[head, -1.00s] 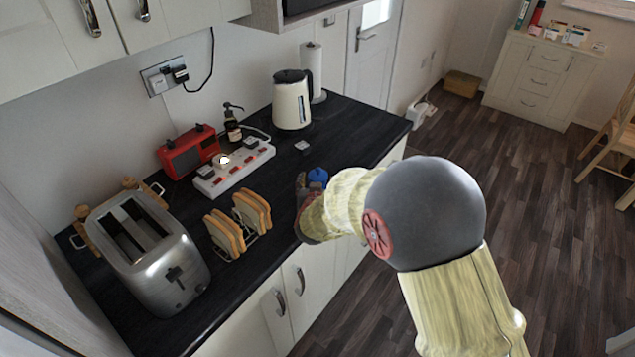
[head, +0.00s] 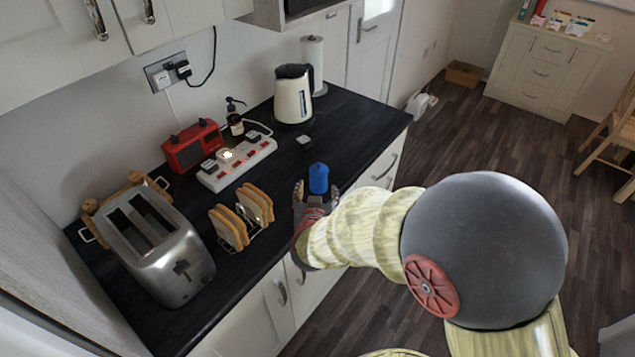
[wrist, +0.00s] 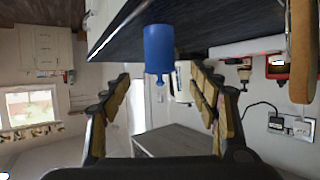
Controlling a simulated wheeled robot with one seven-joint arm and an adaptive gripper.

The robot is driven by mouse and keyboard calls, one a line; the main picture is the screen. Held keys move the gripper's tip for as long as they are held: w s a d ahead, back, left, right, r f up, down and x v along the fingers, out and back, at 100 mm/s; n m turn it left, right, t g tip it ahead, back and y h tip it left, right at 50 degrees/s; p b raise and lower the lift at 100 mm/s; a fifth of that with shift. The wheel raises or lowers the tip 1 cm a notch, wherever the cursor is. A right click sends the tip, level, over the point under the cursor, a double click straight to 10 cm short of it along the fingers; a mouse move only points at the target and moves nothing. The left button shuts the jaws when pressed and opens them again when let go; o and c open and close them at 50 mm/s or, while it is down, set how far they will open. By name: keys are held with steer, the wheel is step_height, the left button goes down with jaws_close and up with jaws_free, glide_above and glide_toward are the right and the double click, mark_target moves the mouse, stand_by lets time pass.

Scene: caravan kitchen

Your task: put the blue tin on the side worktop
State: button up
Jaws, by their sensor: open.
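The blue tin (head: 318,178) stands near the front edge of the dark worktop (head: 345,122). My gripper (head: 315,196) is open at the front edge, with its fingers spread to either side of the tin in the head view. In the wrist view, which looks upside down, the tin (wrist: 158,46) is ahead of the gap between the two open fingers (wrist: 161,88). I cannot tell whether a finger touches it. The tin's lower part is hidden by my gripper in the head view. I cannot tell which surface is the side worktop.
Toast racks (head: 240,218) stand left of the tin, with a toaster (head: 155,245) beyond. A power strip (head: 237,163), red radio (head: 193,146) and kettle (head: 293,95) are behind. Worktop right of the tin is clear. A white cabinet (head: 540,72) stands across the room.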

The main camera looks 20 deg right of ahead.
steer(key=s+a+r+n+g+y, duration=0.1)
steer(key=s+a+r+n+y, duration=0.15)
steer(key=s+r, duration=0.3)
steer(key=s+a+r+n+g+y, duration=0.1)
steer(key=s+a+r+g+y, duration=0.2)
steer(key=r, duration=0.4)
steer(key=s+d+r+g, duration=0.1)
steer(key=s+d, duration=0.2)
steer(key=s, duration=0.7)
steer(key=s+d+r+g+h, duration=0.1)
steer(key=s+d, duration=0.3)
steer(key=s, duration=0.6)
steer(key=shift+r+g, duration=0.45)
steer(key=shift+g, duration=0.15)
